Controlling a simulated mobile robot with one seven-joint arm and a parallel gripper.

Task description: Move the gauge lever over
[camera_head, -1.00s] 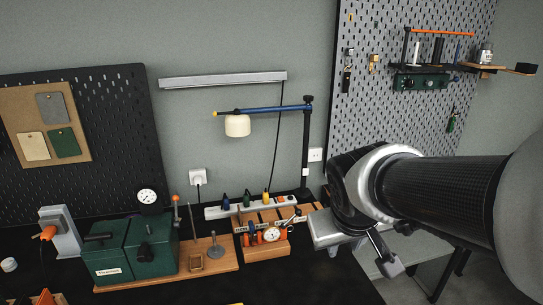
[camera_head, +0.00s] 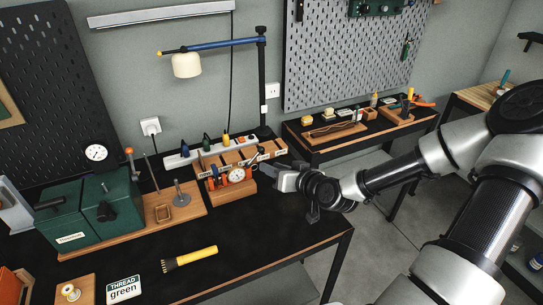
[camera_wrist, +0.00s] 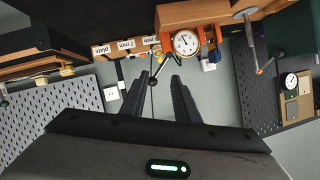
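A small dial gauge (camera_head: 237,175) sits between orange parts on a wooden block (camera_head: 226,190) at the middle of the bench. In the wrist view the gauge (camera_wrist: 186,43) is near the top, picture turned over. A thin metal lever with a black ball knob (camera_wrist: 152,82) stands out beside it, toward my fingers. My gripper (camera_wrist: 162,80) is open, with its two dark fingers apart. The knob appears between the fingertips; I cannot tell whether they touch it. In the head view my gripper (camera_head: 270,169) is just right of the gauge.
A green box (camera_head: 90,213) with another dial and an orange-knobbed lever (camera_head: 129,151) stands at left. A lamp (camera_head: 187,65) overhangs the bench, with a power strip (camera_head: 207,149) behind the gauge. A yellow brush (camera_head: 190,258) and a "THREAD green" card (camera_head: 124,289) lie in front.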

